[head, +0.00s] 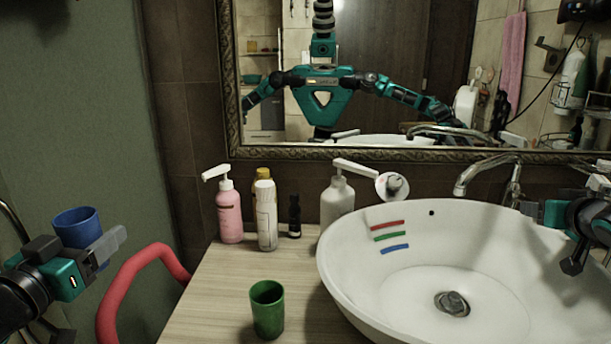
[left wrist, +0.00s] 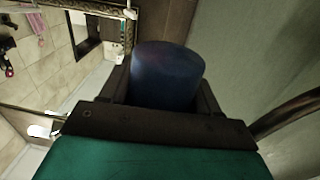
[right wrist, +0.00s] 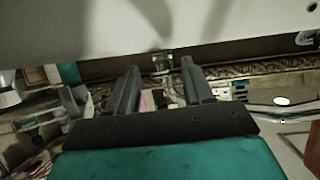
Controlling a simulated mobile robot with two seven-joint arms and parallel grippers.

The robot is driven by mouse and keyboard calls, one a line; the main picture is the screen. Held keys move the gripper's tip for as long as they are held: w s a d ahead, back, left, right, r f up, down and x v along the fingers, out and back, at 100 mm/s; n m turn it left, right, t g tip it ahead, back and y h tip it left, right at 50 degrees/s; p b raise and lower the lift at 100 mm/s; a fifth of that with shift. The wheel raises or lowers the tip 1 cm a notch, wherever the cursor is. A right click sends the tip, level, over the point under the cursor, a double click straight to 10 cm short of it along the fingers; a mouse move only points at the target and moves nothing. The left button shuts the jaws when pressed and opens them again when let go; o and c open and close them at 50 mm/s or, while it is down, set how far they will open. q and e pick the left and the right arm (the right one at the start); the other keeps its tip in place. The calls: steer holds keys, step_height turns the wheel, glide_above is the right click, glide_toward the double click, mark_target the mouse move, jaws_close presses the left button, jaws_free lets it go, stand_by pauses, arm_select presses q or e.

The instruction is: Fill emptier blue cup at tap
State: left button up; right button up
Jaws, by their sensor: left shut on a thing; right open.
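A blue cup (head: 77,225) is held upright at the far left, off the counter's left side. My left gripper (head: 100,246) is shut on it, and the cup shows between the fingers in the left wrist view (left wrist: 167,75). The inside of the cup is hidden, so I cannot tell its water level. The metal tap (head: 487,166) stands behind the white basin (head: 340,272), its spout over the basin; no water stream shows. My right gripper (head: 562,228) is to the right of the tap, and its fingers are apart and empty in the right wrist view (right wrist: 162,88).
A green cup (head: 267,310) stands on the wooden counter (head: 215,310), left of the basin. A pink pump bottle (head: 230,213), a white bottle (head: 266,213), a small dark bottle (head: 294,216) and a white dispenser (head: 337,204) line the back. A red curved rail (head: 130,278) lies between the blue cup and counter.

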steer(key=shift+w, duration=0.1)
steer(key=shift+c, duration=0.2)
jaws_close()
stand_by(0.5)
